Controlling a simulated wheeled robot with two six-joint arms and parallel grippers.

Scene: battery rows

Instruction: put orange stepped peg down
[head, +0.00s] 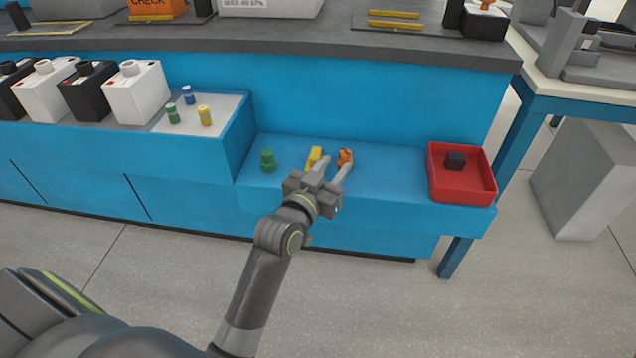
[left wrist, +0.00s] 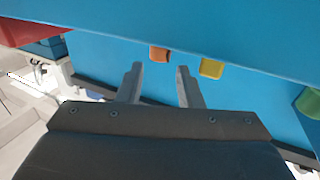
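The orange stepped peg (head: 346,156) is on the blue ledge (head: 395,165), right of a yellow peg (head: 316,153). My left gripper (head: 336,166) reaches over the ledge's front with its fingers spread. In the left wrist view, the orange peg (left wrist: 160,54) shows beyond the two fingertips (left wrist: 159,68), roughly between them, with a gap on each side. The fingers are not closed on it. The yellow peg (left wrist: 211,68) lies just outside one finger in that view. My right gripper is not in view.
A green peg (head: 267,160) stands further left on the ledge. Small pegs and several batteries stand on the higher step at left. The ledge between orange peg and tray is clear.

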